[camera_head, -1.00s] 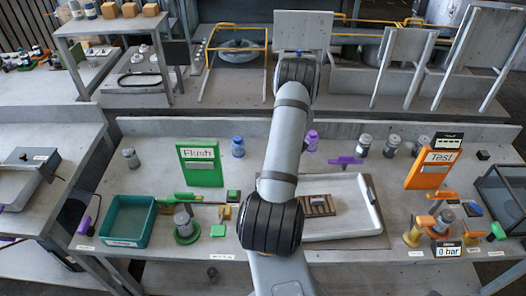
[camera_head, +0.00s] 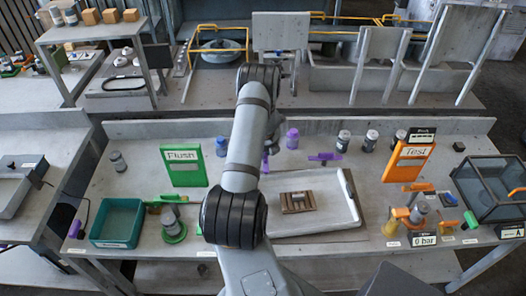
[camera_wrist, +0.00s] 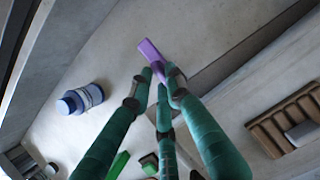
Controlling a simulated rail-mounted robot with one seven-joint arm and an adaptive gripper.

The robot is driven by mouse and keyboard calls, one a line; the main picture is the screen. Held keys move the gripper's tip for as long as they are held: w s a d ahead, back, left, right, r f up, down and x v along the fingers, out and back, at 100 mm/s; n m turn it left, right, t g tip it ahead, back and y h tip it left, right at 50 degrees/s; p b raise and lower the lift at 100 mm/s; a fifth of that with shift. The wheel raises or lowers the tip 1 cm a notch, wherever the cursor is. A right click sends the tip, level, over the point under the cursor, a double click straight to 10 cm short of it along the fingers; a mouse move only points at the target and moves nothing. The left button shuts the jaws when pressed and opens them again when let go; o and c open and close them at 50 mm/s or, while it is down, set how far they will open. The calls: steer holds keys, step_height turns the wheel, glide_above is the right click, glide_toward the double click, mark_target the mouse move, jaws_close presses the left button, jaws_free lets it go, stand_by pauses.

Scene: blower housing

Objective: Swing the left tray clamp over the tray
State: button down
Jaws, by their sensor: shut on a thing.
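The left tray clamp (camera_wrist: 152,52) is a purple bar between my fingertips in the wrist view. A small purple part of it (camera_head: 265,164) shows just right of my arm in the head view. My gripper (camera_wrist: 160,77) has green fingers and is shut on the clamp; the arm hides the gripper in the head view. The pale tray (camera_head: 345,215) lies to the right of my arm, with a brown slatted block (camera_head: 285,205) in it. That block also shows at the right of the wrist view (camera_wrist: 270,138). The other purple clamp (camera_head: 325,157) is at the tray's back edge.
The green Flush sign (camera_head: 187,168) and teal bin (camera_head: 117,222) are left. The orange Test sign (camera_head: 409,166) and a glass-topped box (camera_head: 490,188) are right.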

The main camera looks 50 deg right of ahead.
steer(key=c, duration=1.9)
jaws_free()
steer(key=v, duration=1.2)
steer(key=shift+f, duration=0.1)
steer(key=x, duration=1.1)
steer(key=shift+w+d+f, duration=0.1)
steer(key=shift+f, duration=0.25)
steer(key=shift+r, duration=0.1)
